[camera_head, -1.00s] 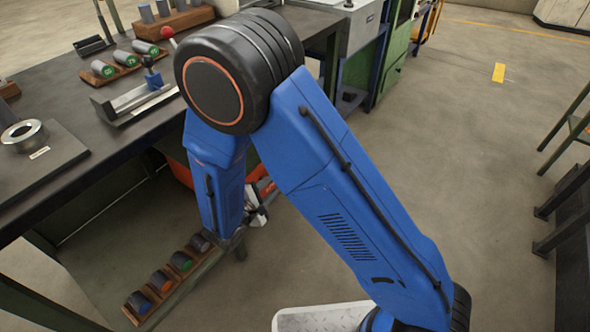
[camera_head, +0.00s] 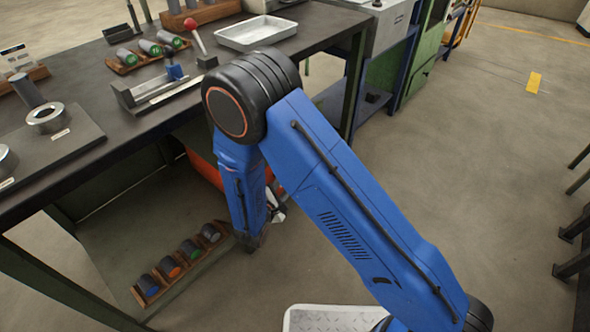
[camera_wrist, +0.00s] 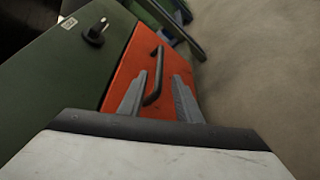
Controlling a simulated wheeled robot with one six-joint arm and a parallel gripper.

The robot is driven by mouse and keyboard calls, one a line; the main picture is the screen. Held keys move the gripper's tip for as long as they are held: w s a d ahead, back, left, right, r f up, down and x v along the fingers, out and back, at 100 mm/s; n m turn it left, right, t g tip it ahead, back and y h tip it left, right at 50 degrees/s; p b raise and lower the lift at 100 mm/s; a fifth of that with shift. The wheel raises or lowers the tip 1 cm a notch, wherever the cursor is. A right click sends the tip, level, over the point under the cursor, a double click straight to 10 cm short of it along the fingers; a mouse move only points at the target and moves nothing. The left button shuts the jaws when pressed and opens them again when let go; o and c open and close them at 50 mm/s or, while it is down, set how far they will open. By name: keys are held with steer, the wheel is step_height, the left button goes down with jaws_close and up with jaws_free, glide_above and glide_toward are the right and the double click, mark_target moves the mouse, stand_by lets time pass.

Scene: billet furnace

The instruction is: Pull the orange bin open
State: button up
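The orange bin (camera_head: 204,172) sits under the workbench in the head view, partly hidden by my blue arm. In the wrist view its orange front (camera_wrist: 122,72) fills the middle, with a dark bar handle (camera_wrist: 154,78) standing out from it. My gripper (camera_wrist: 160,88) is open, its two grey fingers pointing at the bin front. The handle shows between the fingers, closer to the left one; I cannot tell whether they touch it. In the head view my gripper (camera_head: 277,203) is mostly hidden behind my forearm.
A green panel with a black knob (camera_wrist: 95,33) stands left of the bin front. The workbench top (camera_head: 75,98) overhangs the bin. A low rack (camera_head: 180,265) of coloured cylinders lies below it. Open floor (camera_head: 470,150) lies to the right.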

steer(key=x, duration=1)
jaws_close()
